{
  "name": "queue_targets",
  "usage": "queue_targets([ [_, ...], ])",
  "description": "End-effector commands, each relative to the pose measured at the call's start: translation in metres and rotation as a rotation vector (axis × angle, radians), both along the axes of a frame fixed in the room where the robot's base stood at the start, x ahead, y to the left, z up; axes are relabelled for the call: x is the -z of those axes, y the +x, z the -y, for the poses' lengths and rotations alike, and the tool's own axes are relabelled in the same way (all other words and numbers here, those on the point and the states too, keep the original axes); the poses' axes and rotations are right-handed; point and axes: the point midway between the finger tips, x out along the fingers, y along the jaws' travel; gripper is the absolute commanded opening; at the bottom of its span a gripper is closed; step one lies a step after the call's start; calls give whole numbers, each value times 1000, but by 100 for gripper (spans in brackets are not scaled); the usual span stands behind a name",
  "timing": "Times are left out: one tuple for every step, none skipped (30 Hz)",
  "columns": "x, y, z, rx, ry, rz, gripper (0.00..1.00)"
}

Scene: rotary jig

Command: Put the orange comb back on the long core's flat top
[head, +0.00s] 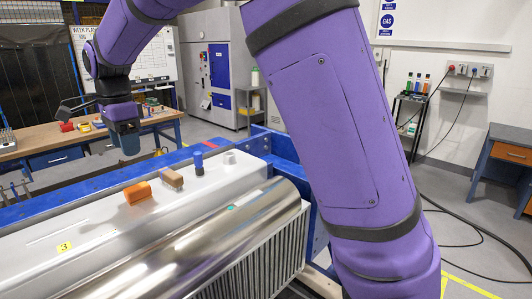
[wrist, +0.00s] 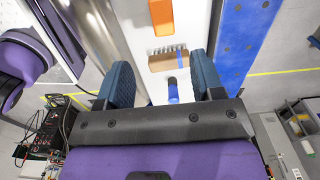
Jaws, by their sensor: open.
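The orange comb (head: 137,192) shows as an orange block on the pale flat top (head: 100,222) of a long body, which I take to be the long core. In the wrist view the comb (wrist: 161,17) is at the top edge, partly cut off, beyond the fingertips. My gripper (head: 128,150) hangs above and behind the row of objects in the head view. In the wrist view its two blue fingers (wrist: 158,80) are wide apart with nothing gripped. I cannot make out the comb's teeth.
A tan brush-like block (head: 171,178) and a blue peg (head: 198,160) stand right of the comb; the peg (wrist: 173,90) appears between the fingers in the wrist view. A shiny metal cylinder (head: 205,235) runs along the front. A blue frame (head: 60,200) lies behind.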

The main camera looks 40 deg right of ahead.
Motion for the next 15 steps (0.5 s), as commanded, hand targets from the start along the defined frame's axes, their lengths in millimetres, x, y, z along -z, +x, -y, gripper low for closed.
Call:
queue_targets([
  [-6,-4,10,-16,13,5,61],
  [-9,-7,18,-33,21,9,61],
  [-14,-12,29,-62,35,14,61],
  [-18,-18,38,-88,45,20,61],
  [-23,-24,48,-117,56,28,61],
  [-29,-32,61,-161,70,41,61],
  [-33,-40,72,-194,80,51,61],
  [-37,-48,81,-228,89,61,61],
  [-42,-58,93,-275,99,78,61],
  [-45,-66,102,-310,104,92,61],
  [-49,-75,110,-345,108,106,61],
  [-53,-86,121,-392,111,124,61],
  [-55,-95,129,-428,113,139,61],
  [-58,-104,136,-463,114,155,61],
  [-61,-117,145,-511,111,175,61],
])
